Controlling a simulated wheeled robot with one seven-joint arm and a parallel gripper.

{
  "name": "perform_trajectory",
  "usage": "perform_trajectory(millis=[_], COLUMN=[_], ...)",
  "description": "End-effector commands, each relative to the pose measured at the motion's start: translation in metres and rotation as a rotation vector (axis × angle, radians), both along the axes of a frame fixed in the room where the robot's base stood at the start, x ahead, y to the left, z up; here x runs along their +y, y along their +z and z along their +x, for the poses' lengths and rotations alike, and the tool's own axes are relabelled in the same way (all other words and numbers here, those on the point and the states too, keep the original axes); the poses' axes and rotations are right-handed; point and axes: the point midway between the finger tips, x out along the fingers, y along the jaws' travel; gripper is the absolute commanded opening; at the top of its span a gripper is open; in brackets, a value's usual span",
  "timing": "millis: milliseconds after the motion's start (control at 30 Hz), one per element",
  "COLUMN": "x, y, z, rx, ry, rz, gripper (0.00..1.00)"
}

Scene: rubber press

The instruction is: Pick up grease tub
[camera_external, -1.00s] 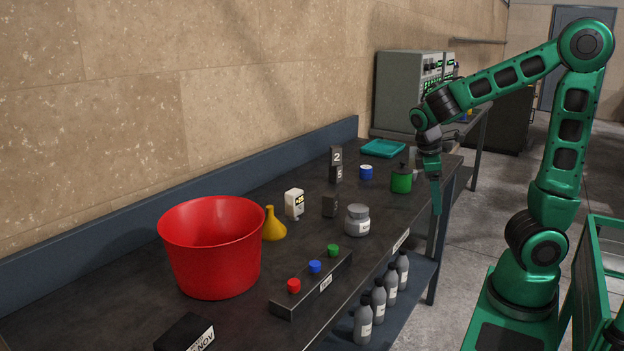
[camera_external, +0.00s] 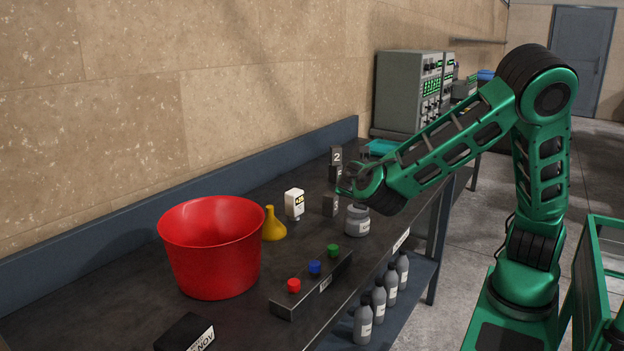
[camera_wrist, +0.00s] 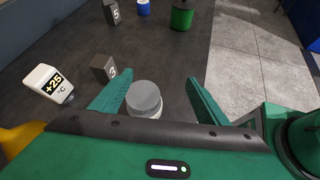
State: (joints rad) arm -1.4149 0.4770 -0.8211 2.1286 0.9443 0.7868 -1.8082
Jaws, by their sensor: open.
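The grease tub, a grey jar with a lid and a pale label (camera_external: 357,221), stands upright on the dark bench, partly under my arm. In the wrist view, the tub (camera_wrist: 144,98) shows its round grey lid, with its lower part hidden by the gripper body. My gripper (camera_wrist: 160,76) is open, its two green fingers spread on either side of the tub, nearer the left finger. It holds nothing. In the external view the fingers are hard to make out.
A dark block marked 3 (camera_wrist: 103,68) and a white +25 °C device (camera_wrist: 48,83) stand left of the tub. A green can (camera_wrist: 181,15) and a blue tub (camera_wrist: 143,8) are farther off. A red bucket (camera_external: 212,250), yellow funnel (camera_external: 273,226) and button box (camera_external: 314,281) are nearby.

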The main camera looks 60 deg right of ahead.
Motion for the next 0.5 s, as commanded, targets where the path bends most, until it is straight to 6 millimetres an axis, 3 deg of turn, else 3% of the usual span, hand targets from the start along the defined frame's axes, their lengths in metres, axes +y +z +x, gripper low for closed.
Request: perform_trajectory(millis=[133, 433, 500], x=[0.027, 0.063, 0.059], y=[0.011, 0.028, 0.011], z=[0.004, 0.006, 0.006], rx=[0.015, 0.032, 0.036], ry=[0.098, 0.218, 0.211], rz=[-0.084, -0.202, -0.200], gripper=[0.69, 0.69, 0.69])
